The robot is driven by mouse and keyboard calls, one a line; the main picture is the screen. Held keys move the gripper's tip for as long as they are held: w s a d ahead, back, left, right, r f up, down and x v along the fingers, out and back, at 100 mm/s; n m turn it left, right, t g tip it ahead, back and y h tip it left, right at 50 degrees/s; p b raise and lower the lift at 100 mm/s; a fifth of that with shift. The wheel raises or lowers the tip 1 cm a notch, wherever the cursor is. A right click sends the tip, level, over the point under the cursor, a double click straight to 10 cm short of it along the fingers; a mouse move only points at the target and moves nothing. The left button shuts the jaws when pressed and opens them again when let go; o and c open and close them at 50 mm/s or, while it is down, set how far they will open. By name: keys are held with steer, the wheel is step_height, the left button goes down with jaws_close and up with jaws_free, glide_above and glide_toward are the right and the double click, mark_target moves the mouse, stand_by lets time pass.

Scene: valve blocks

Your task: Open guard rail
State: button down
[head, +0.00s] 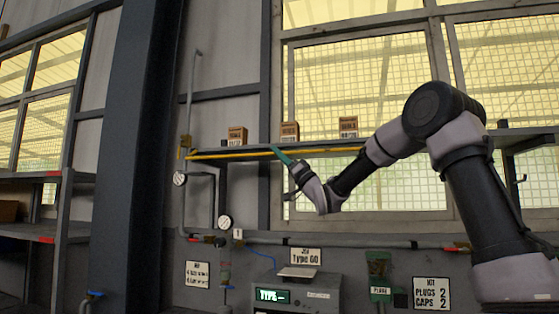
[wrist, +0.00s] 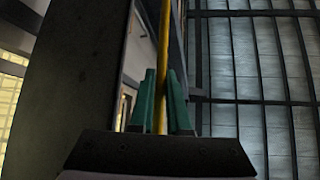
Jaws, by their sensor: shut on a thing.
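The guard rail (head: 230,155) is a thin yellow bar running level along the front of the wall shelf (head: 405,140) in the head view. My gripper (head: 277,151) is at the rail's middle stretch, with its green fingers tilted up and to the left. In the wrist view the yellow rail (wrist: 162,40) runs up between the two green fingers of my gripper (wrist: 162,78). The fingers are shut on the rail. Part of the rail behind the fingers is hidden.
Small brown boxes (head: 289,131) stand on the shelf behind the rail. Below are pipes with gauges (head: 225,222), a grey scale with a display (head: 272,296) and a green box (head: 379,264). A dark column (head: 133,130) and another shelf (head: 60,235) stand left.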

steer(key=c, duration=0.9)
jaws_free()
steer(key=v, duration=1)
steer(key=shift+s+d+f, duration=0.15)
steer(key=shift+d+f, duration=0.05)
steer(key=shift+f, duration=0.1)
